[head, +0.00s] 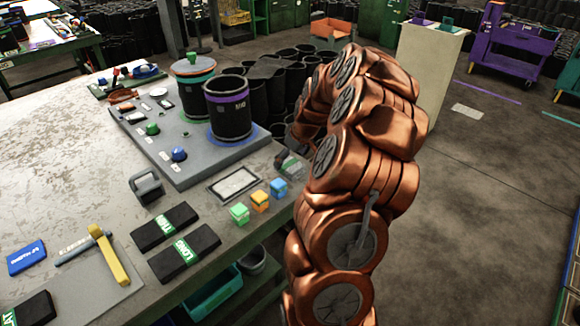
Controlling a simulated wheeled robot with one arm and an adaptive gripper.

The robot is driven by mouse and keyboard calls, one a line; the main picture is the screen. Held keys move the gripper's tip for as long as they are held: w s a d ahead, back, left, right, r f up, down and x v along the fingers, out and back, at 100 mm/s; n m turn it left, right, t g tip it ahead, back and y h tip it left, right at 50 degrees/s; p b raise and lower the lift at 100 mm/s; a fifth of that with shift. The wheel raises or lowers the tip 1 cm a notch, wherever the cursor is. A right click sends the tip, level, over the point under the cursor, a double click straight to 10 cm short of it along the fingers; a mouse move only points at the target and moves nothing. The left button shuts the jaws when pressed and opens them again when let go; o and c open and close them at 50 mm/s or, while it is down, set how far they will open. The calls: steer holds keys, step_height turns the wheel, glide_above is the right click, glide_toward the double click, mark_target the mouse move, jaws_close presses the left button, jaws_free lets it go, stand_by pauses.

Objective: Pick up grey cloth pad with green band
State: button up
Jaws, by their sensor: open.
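Two dark grey-black pads with green bands lie side by side on the table: one farther back (165,227) and one nearer (184,252), whose band reads "LONG". A third dark pad with a green label (30,310) is cut off at the lower left corner. A small greyish item (289,165) lies at the table's right edge beside my arm, partly hidden; I cannot tell its band colour. Which of these is the grey cloth pad is not clear.
A grey board (190,150) holds two black cylinders, a purple-banded one (229,108) and a green-banded one (194,85). Green, orange and blue blocks (259,201) line the table's right edge. A yellow-handled tool (108,254) lies front left. Bare tabletop (50,160) is at left.

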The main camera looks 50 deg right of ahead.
mark_target(288, 163)
steer(key=shift+p+x, duration=0.4)
steer(key=shift+x, duration=1.35)
steer(key=shift+d, duration=0.15)
steer(key=shift+c, duration=0.2)
steer(key=c, duration=1.2)
